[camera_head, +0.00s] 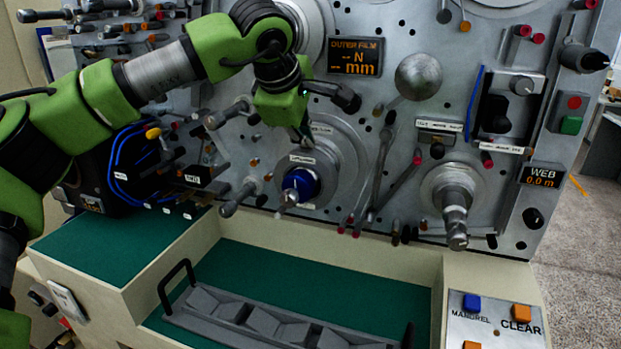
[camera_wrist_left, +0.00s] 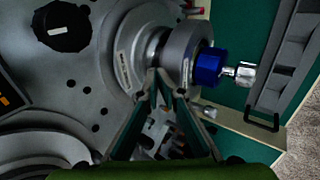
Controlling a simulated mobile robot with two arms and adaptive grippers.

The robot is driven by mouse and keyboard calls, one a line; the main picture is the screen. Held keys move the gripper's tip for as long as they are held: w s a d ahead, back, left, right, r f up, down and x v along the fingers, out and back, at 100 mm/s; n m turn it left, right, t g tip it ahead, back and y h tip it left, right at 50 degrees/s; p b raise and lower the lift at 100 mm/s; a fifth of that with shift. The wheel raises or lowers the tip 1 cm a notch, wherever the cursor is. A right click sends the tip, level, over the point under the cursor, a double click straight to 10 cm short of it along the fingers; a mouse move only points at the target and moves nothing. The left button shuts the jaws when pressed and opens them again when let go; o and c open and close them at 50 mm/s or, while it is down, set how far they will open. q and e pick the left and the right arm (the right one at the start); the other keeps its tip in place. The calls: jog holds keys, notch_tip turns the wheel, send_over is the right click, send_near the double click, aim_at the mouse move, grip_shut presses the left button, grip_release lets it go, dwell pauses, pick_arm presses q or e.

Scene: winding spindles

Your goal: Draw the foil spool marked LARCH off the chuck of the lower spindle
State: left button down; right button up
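The lower spindle at the middle of the panel carries a grey spool (camera_head: 325,165) with a white label too small to read. A blue chuck (camera_head: 302,183) with a metal shaft tip shows in front of it. In the left wrist view the spool (camera_wrist_left: 203,42) and the blue chuck (camera_wrist_left: 209,66) are right of centre. My left gripper (camera_head: 303,138) reaches down from above to the spool's upper edge. In the left wrist view its fingertips (camera_wrist_left: 160,76) lie close together at the spool, just behind its front rim. Whether they grip it is unclear. My right gripper is not in view.
A grey tray (camera_head: 190,323) with slots and a black handle lies on the green bench below. Another spindle (camera_head: 455,205) juts out at the right. Rollers and a long lever (camera_head: 383,165) stand just right of the spool. Buttons (camera_head: 472,302) sit at the bottom right.

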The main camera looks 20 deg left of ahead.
pick_arm(q)
jog(key=shift+s+a+f+b, duration=0.1)
jog(key=shift+s+f+b, duration=0.15)
jog(key=shift+s, duration=0.35)
jog(key=shift+s+f+b, duration=0.15)
jog(key=shift+s+b, duration=0.2)
jog(key=shift+s, duration=0.2)
jog(key=shift+w+r, duration=0.1)
jog(key=shift+r, duration=0.05)
jog(key=shift+w+r+p, duration=0.3)
jog(key=shift+r+p, duration=0.5)
jog(key=shift+r, duration=0.15)
jog(key=shift+r+p, duration=0.45)
jog(key=shift+r, duration=0.25)
jog(key=s+b, duration=0.4)
jog(key=s, duration=0.4)
jog(key=shift+a+b, duration=0.15)
jog(key=shift+b, duration=0.15)
